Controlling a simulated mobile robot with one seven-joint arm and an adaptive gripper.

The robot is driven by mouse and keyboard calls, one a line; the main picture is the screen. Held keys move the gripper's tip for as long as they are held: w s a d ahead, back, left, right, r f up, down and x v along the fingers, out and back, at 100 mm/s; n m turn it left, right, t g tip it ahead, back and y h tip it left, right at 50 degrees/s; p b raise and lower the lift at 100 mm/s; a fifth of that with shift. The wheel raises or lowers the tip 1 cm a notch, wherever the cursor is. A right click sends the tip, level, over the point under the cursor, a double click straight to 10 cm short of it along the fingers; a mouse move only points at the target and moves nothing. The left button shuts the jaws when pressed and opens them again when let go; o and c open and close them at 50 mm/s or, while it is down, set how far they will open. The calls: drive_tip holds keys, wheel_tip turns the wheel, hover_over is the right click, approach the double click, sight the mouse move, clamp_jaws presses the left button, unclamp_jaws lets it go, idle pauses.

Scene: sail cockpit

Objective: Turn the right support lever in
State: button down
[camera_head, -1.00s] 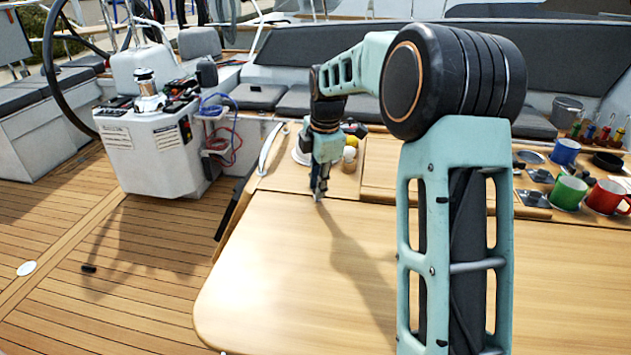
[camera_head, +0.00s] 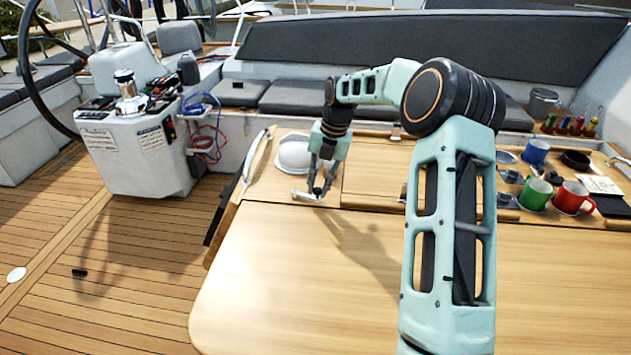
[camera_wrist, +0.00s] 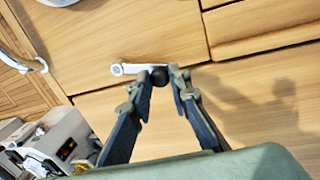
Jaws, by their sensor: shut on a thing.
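The support lever (camera_wrist: 135,68) is a short silver bar with a round pivot end on the left and a dark knob (camera_wrist: 160,77) on the right. It lies along the seam between two wooden table panels. It also shows in the head view as a small pale bar (camera_head: 303,196) at the table's left part. My gripper (camera_wrist: 161,80) is shut on the dark knob, a finger on either side of it. In the head view my gripper (camera_head: 317,188) points down at the lever, and its fingers partly hide the knob.
A white dome-like bowl (camera_head: 293,152) stands just behind the lever. A white curved handrail (camera_head: 257,150) runs along the table's left edge. Green (camera_head: 536,194) and red (camera_head: 572,197) mugs stand at the right. The table front (camera_head: 290,280) is clear.

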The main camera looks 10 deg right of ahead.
drive_tip(key=shift+w+d+r+n+g+p, duration=0.15)
drive_tip(key=shift+w+d+n+p, duration=0.1)
drive_tip(key=shift+w+n+p, duration=0.4)
drive_tip(key=shift+w+d+f+n+g+p, duration=0.2)
drive_tip(key=shift+n+p, duration=0.25)
drive_tip(key=shift+n, duration=0.5)
drive_tip(key=shift+w+d, duration=0.1)
drive_tip(key=c, duration=1.8)
unclamp_jaws()
drive_tip(key=r, duration=0.4)
drive_tip(key=d+r, duration=0.1)
drive_tip(key=r, duration=0.3)
drive_tip(key=d+r, duration=0.1)
drive_tip(key=r, duration=0.3)
drive_tip(key=shift+s+d, duration=0.1)
drive_tip(key=shift+s, duration=0.15)
